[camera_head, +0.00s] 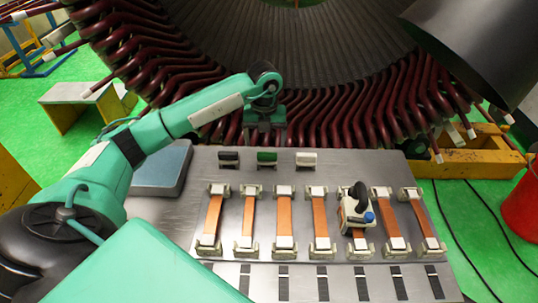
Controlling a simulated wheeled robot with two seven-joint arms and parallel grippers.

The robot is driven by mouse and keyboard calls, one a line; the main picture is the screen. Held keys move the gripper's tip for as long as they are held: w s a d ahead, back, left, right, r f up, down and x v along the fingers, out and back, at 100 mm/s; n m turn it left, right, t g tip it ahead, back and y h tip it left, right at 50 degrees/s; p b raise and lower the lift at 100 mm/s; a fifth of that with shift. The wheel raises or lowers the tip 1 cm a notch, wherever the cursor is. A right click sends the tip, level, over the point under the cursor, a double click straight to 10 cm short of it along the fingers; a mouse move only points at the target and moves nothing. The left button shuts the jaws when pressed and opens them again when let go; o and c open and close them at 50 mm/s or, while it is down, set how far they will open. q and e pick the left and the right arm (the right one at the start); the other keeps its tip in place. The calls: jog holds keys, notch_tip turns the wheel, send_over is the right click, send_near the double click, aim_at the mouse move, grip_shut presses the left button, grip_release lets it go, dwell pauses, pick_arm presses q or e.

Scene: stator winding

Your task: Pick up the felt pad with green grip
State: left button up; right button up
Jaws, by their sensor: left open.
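The felt pad with green grip (267,157) sits on the back part of the metal table, between a pad with a dark grip (229,158) on its left and a pad with a white grip (306,159) on its right. My left gripper (265,140) is just above and behind the green-grip pad in the picture, pointing down and open. A gap to the pad seems to show, but the exact distance is hard to tell. My right gripper is not in view.
Several copper-coloured strips in pale end holders (283,216) stand in a row on the metal table (350,168). A small tool with a black knob (357,209) sits on one strip. The large stator with dark red coils (140,50) rises behind. A red bucket (522,205) stands right.

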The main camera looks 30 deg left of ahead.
aim_at(267, 157)
pick_arm(q)
notch_tip(267, 157, down, 3)
jog(key=shift+w+r, duration=0.1)
jog(key=shift+w+f+p, duration=0.1)
jog(key=shift+f+p, duration=0.25)
jog(key=shift+f, duration=0.15)
jog(key=shift+f+p, duration=0.3)
jog(key=shift+f, duration=0.1)
notch_tip(267, 157, down, 4)
jog(key=shift+w+r+p, duration=0.15)
jog(key=shift+r+p, duration=0.05)
jog(key=shift+p, duration=0.45)
jog(key=shift+f, duration=0.3)
jog(key=shift+c, duration=0.9)
jog(key=c, duration=0.9)
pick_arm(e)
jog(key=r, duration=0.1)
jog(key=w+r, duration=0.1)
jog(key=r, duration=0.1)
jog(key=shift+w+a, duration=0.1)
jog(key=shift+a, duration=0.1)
pick_arm(q)
jog(key=shift+r, duration=0.1)
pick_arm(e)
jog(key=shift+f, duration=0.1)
